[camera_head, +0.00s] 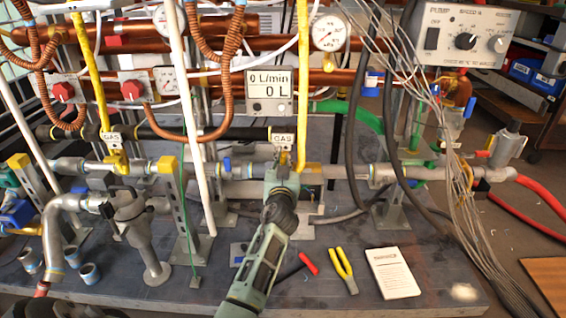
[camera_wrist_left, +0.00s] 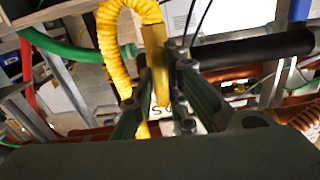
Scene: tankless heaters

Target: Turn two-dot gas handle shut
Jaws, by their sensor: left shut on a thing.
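My left gripper (camera_head: 282,170) reaches up from the bottom middle to the gas valve under the right GAS tag (camera_head: 283,140). In the left wrist view the left gripper (camera_wrist_left: 160,95) has its fingers on both sides of a flat yellow handle (camera_wrist_left: 156,58) and is shut on it. The GAS tag shows upside down behind the fingers. In the head view the gripper hides most of this valve. A second yellow gas handle (camera_head: 117,158) is under the left GAS tag (camera_head: 112,138). I cannot make out dots on either. My right gripper is not in view.
A grey horizontal pipe (camera_head: 235,172) runs close beside the gripper, with a white pipe (camera_head: 192,120) to its left. Yellow-handled pliers (camera_head: 343,270) and a white booklet (camera_head: 392,272) lie on the bench. Loose cables (camera_head: 450,170) hang at right.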

